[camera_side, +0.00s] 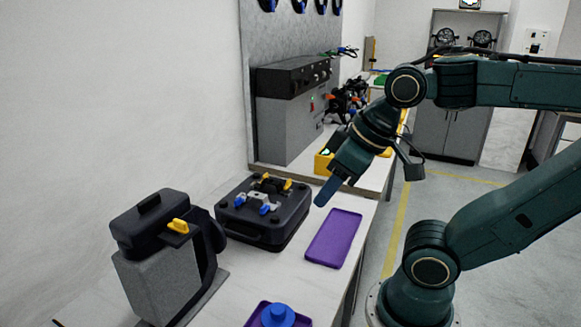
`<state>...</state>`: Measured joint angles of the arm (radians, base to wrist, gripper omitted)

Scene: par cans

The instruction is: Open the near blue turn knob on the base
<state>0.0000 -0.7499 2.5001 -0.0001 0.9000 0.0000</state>
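The black base (265,232) is a squat box on the white table. On its top are two small blue turn knobs, one at the left (239,201) and one nearer the front middle (264,209). Which of them is the near one I cannot tell for certain. Two yellow knobs (288,184) sit behind them, around a grey metal fitting. My gripper (325,190) points down and left, to the right of the base and apart from it, above the table's right side. Its blue fingertips overlap in this view, so their gap is hidden. I see nothing held in it.
A purple tray (334,238) lies empty right of the base. Another purple tray with a blue round part (278,316) is at the front edge. A grey and black device with a yellow knob (160,262) stands at left. A grey control box (290,112) and yellow bin (322,163) are behind.

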